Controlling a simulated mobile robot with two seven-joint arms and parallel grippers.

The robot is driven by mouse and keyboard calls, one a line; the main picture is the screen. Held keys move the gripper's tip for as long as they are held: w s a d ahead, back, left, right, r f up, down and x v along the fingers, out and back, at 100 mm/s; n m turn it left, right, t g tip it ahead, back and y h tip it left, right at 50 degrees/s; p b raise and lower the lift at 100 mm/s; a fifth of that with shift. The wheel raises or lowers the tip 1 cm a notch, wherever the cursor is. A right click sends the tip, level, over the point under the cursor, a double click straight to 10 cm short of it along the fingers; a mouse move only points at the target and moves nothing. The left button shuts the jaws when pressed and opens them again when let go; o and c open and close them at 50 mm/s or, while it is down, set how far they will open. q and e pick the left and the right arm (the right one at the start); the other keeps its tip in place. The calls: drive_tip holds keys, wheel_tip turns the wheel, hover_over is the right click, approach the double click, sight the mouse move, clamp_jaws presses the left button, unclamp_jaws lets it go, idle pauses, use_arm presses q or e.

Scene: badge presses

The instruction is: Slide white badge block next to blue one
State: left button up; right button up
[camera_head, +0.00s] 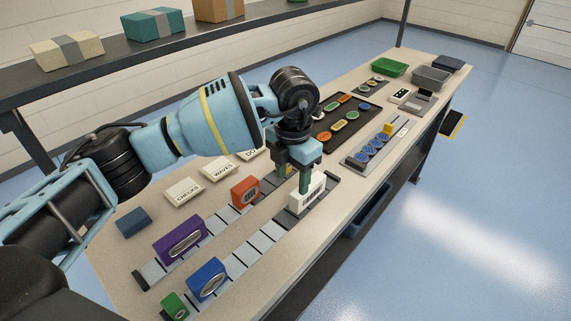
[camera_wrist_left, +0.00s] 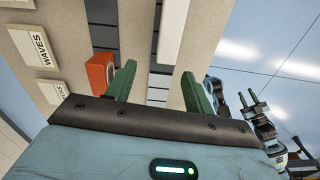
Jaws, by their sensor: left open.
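The white badge block (camera_head: 309,196) stands upright on the near grey rail, toward its far right end. The blue badge block (camera_head: 207,279) stands on the same rail nearer its front left end, with bare rail between the two. My left gripper (camera_head: 305,182) is open, pointing down at the white block and partly covering it. In the left wrist view the white block (camera_wrist_left: 173,30) shows beyond the green fingers (camera_wrist_left: 158,72), nearer the right one; I cannot tell if they touch. My right gripper (camera_wrist_left: 252,102) shows small at right in that view, its jaw state unclear.
A green block (camera_head: 174,305) stands left of the blue one. Label plates (camera_head: 184,192) lie behind. A dark tray (camera_head: 345,125) with badges lies farther off.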

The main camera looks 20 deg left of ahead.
sight(297, 194)
use_arm(q)
drive_tip(key=shift+w+d+n, duration=0.3)
drive_tip(key=shift+d+n, duration=0.3)
drive_tip(key=shift+f, duration=0.25)
wheel_tip(297, 194, down, 6)
drive_tip(key=shift+r, duration=0.25)
drive_tip(key=shift+f, duration=0.9)
